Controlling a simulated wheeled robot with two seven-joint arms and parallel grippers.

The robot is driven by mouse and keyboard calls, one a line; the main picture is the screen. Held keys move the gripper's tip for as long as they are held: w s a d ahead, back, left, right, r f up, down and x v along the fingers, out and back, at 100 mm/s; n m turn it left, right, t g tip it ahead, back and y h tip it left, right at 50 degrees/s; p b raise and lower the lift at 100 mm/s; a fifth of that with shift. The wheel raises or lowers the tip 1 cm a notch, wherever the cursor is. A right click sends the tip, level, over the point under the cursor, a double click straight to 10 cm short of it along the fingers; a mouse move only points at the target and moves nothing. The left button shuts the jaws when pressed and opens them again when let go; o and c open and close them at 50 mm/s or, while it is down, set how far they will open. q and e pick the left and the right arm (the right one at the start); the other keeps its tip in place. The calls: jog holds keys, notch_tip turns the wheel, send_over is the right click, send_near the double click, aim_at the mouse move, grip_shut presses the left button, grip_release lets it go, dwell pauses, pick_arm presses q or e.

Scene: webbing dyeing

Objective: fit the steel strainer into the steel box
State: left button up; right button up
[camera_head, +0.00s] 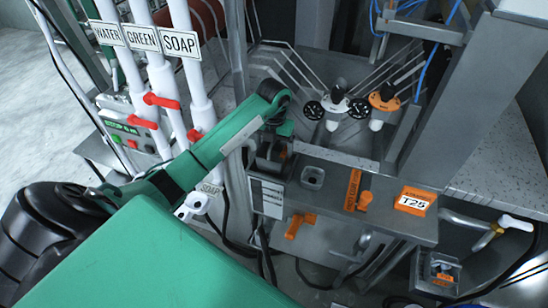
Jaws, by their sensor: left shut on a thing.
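My left arm reaches in from the left, and its wrist bends down at the steel unit. My left gripper (270,163) is at the left end of the unit, small and dark in the picture. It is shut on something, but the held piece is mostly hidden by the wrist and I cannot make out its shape. I cannot pick out the steel strainer clearly. The steel box (385,222) has a flat top with a small square opening (312,177) just right of the gripper. My right gripper is not in view.
Orange tags and a T25 label (414,201) sit on the steel top. Two knobbed valves (337,103) stand behind it among slanted rods. White pipes with red handles (161,101) rise at left. A smaller steel holder (437,272) is at lower right.

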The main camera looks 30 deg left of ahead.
aim_at(274, 151)
pick_arm(q)
notch_tip(274, 151, down, 3)
jog(key=shift+s+r+p, duration=0.1)
jog(key=shift+p, duration=0.3)
notch_tip(274, 151, down, 4)
jog(key=shift+f+p, duration=0.1)
jog(key=shift+p, duration=0.7)
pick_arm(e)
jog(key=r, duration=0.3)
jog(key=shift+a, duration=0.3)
pick_arm(q)
jog(key=shift+f, duration=0.1)
jog(key=shift+f, duration=0.1)
jog(key=o, duration=0.8)
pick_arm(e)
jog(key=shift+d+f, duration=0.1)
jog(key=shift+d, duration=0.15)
